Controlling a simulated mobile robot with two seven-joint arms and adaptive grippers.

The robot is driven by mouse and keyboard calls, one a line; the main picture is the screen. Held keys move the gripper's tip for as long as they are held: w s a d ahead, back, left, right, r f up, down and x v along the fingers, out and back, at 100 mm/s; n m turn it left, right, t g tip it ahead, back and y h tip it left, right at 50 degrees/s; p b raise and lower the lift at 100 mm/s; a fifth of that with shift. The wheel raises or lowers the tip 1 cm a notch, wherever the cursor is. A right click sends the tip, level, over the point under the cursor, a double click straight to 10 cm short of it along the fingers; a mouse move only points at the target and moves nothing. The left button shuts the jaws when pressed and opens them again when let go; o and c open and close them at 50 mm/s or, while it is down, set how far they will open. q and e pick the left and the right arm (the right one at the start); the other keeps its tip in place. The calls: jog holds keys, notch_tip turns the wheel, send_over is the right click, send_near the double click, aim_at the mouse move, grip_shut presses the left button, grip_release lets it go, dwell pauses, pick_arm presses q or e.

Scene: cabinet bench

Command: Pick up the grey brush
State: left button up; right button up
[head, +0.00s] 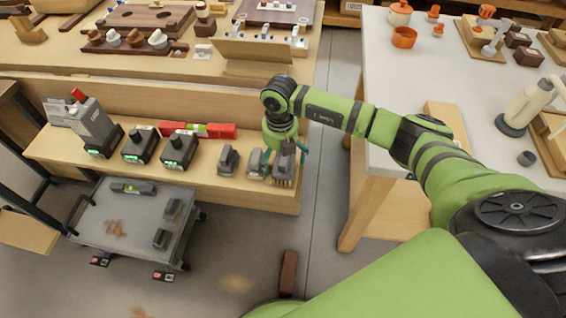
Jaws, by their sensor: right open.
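What looks like the grey brush (284,178) lies at the right end of the low wooden shelf, with pale bristles along its near edge. My right gripper (286,156) points down right over it, with its teal fingers open on either side of the brush's upper part. The gripper hides part of the brush, and I cannot tell whether the fingers touch it. My left gripper is out of view.
Battery chargers (139,146) and a red level (212,131) are further left on the shelf (70,150). A grey cart (135,222) stands in front. A white table (400,70) is at right.

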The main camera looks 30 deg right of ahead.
notch_tip(320, 180, down, 3)
jog(key=shift+w+r, duration=0.1)
jog(key=shift+r, duration=0.05)
jog(key=shift+f, duration=0.25)
jog(key=shift+c, duration=1.2)
jog(key=c, duration=1)
jog(key=shift+w+r, duration=0.1)
jog(key=shift+r, duration=0.45)
jog(key=r, duration=0.1)
jog(key=s+r, duration=0.1)
jog(key=r, duration=0.1)
jog(key=shift+a+r, duration=0.15)
jog(key=shift+r, duration=0.15)
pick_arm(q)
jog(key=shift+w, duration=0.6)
pick_arm(e)
jog(key=s+a+r, duration=0.2)
jog(key=s+r, duration=0.4)
jog(key=s, duration=0.4)
jog(key=shift+s+r, duration=0.2)
jog(key=shift+s, duration=0.05)
